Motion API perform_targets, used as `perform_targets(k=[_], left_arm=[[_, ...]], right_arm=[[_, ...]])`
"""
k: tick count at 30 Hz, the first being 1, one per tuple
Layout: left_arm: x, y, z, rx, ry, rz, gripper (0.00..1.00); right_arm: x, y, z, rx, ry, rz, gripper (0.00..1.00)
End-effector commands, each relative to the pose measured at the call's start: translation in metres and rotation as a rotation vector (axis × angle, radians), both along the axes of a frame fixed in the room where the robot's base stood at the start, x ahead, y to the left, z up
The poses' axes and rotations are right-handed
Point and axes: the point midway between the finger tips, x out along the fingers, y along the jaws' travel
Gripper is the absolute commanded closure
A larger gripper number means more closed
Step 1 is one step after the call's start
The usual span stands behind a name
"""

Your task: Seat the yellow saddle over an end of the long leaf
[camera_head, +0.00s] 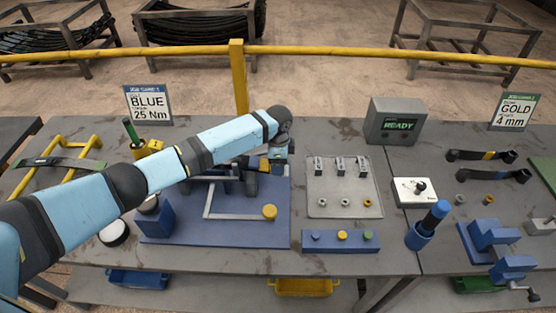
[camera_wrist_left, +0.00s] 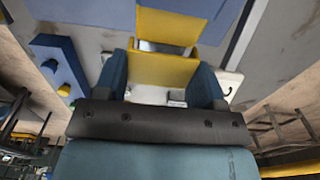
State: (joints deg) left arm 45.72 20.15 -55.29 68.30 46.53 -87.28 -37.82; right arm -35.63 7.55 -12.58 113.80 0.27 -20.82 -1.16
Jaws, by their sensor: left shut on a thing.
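My left gripper (camera_head: 278,156) is over the back right of the blue fixture board, high in the head view. The yellow saddle (camera_wrist_left: 162,70) is between its two blue fingers in the left wrist view, with the gripper shut on it. The saddle shows two yellow walls with a grey gap between them. In the head view only a small yellow part of the saddle (camera_head: 264,163) shows. A long dark leaf (camera_head: 58,162) with a green band lies across a yellow stand at the far left, apart from the gripper. My right gripper is not in view.
A grey READY box (camera_head: 395,122) stands behind. A yellow rail runs behind the table.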

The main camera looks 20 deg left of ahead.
Motion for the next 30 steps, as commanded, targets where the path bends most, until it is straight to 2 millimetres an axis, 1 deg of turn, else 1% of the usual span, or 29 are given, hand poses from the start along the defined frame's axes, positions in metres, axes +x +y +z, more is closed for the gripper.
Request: perform_targets(k=[12,21,22,25,26,30], left_arm=[[0.0,0.0,-0.011,0.0,0.001,0.0,0.62],[0.0,0.0,-0.012,0.0,0.0,0.0,0.62],[0.0,0.0,-0.012,0.0,0.0,0.0,0.34],[0.0,0.0,-0.012,0.0,0.0,0.0,0.11],[0.0,0.0,-0.012,0.0,0.0,0.0,0.07],[0.0,0.0,-0.011,0.0,-0.001,0.001,0.07]], right_arm=[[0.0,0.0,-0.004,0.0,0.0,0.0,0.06],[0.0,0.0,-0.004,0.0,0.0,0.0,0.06],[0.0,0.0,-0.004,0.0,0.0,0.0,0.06],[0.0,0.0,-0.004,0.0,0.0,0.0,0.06],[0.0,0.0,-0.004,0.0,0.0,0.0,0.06],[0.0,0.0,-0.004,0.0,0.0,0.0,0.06]])
